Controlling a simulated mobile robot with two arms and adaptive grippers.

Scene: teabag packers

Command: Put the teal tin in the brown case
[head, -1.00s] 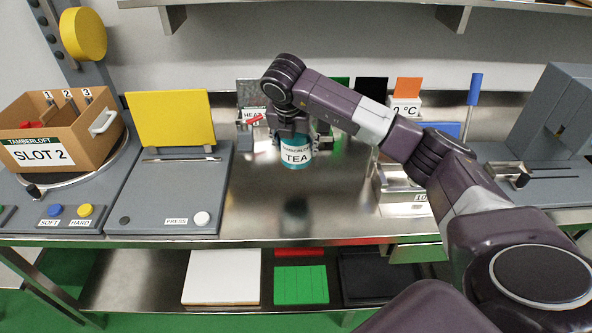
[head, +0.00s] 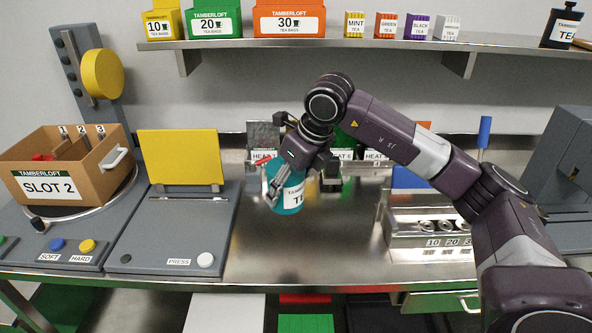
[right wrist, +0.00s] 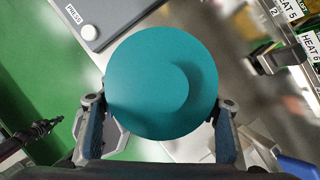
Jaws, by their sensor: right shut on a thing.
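The teal tin (head: 292,200), with a white TEA label, is in my right gripper (head: 280,180) above the steel bench. It is slightly tilted in the head view. In the right wrist view, its round teal top (right wrist: 160,82) fills the space between the two fingers of my right gripper (right wrist: 160,110). The brown case (head: 100,178), marked SLOT 2, is open-topped and stands at the far left, apart from the tin. Its compartments are numbered 1, 2 and 3, and something red shows inside on the left. My left gripper is not seen in the head view.
A grey press station (head: 170,235) with an upright yellow panel (head: 180,158) stands between the tin and the case. HEAT-labelled holders (head: 375,158) are behind my right arm. A steel holder (head: 440,228) is at the right. A shelf (head: 330,42) with boxes hangs above.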

